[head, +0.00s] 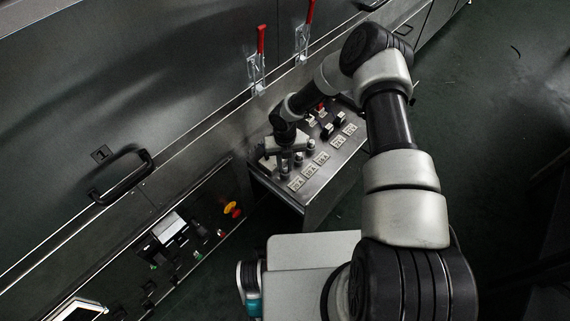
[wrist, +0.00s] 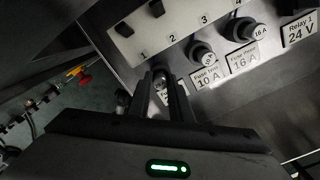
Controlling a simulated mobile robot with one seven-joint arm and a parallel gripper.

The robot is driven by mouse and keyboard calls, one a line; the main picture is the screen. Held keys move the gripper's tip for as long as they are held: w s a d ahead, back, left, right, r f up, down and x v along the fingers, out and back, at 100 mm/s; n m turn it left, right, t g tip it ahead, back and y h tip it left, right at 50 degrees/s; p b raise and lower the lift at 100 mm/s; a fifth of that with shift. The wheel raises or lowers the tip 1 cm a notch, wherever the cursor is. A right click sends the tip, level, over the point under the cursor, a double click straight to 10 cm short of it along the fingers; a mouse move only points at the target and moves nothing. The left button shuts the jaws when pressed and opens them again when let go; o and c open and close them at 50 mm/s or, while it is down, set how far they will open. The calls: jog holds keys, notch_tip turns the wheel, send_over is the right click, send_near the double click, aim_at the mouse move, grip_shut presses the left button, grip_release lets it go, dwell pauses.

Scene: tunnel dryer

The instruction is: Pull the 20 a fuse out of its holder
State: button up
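The sloped control panel (head: 325,178) carries a row of round black fuse caps above printed cards. In the wrist view one cap (wrist: 204,54) stands above a card reading 10 A; its own small marking is hard to read. Another cap (wrist: 245,29), marked 16 A, stands above the 16 A card. My gripper (wrist: 160,78) points at the panel left of these caps, its two fingers a little apart. A small dark round part and a partly covered card show between the fingers; I cannot tell whether they touch it. In the head view my gripper (head: 286,168) is over the panel's left end.
Black switches (wrist: 124,29) numbered in a row sit above the caps. A Relay 1 24 V card (wrist: 299,28) lies to the right. Two red-handled clamps (head: 261,40) stand behind the panel. A lower box with a red and yellow knob (head: 232,209) is at left. Open floor lies right.

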aim_at(285, 166)
grip_shut()
jog(key=shift+r+p, duration=0.3)
jog(key=shift+r, duration=0.45)
dwell(0.8)
jog(key=shift+r+p, duration=0.7)
jog(key=shift+r, duration=0.45)
jog(key=shift+r, duration=0.1)
jog(key=shift+r+p, duration=1)
jog(key=shift+r, duration=0.75)
